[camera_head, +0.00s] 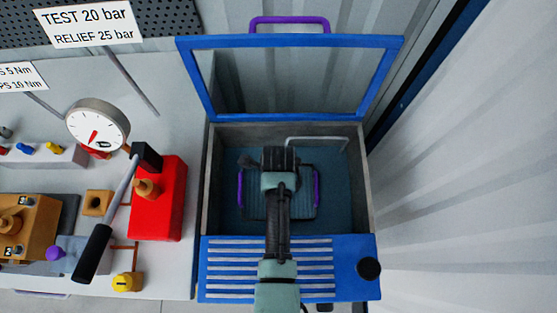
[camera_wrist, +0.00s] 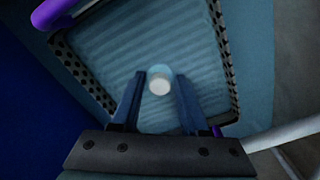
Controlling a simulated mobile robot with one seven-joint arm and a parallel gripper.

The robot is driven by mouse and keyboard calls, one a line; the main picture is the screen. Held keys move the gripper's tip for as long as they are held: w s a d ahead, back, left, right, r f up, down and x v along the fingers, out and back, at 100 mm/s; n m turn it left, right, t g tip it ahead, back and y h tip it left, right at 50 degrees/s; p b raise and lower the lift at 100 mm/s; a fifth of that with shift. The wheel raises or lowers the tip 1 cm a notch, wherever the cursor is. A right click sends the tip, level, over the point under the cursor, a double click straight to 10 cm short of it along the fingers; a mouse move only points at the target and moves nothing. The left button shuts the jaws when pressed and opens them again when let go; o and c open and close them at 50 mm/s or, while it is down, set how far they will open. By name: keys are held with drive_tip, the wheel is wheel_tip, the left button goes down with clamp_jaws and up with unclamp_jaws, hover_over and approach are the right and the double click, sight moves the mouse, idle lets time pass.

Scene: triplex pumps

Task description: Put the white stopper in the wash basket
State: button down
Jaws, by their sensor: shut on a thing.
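The white stopper (camera_wrist: 159,87) shows in the wrist view between the two dark fingertips of my gripper (camera_wrist: 162,78), which is shut on it. The wash basket (camera_wrist: 84,75) lies below the fingers, with a dark perforated rim and a ribbed blue floor. In the head view the basket (camera_head: 254,207), with purple handles at its left and right, sits inside the open washer. My arm hangs over it and covers its middle. The stopper and fingertips are hidden in the head view. The stopper's exact height above the basket floor cannot be told.
The washer's blue-framed lid (camera_head: 290,40) stands open at the back. Grey tank walls (camera_head: 215,165) surround the basket, and a pale bent pipe (camera_head: 318,140) runs at the back right. A red block (camera_head: 165,205) and a black-handled lever (camera_head: 95,250) are on the bench to the left.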

drive_tip(key=shift+f, duration=0.2)
drive_tip(key=shift+c, duration=2.1)
unclamp_jaws()
drive_tip(key=shift+r, duration=0.1)
wheel_tip(320, 180, up, 12)
drive_tip(key=p, duration=0.1)
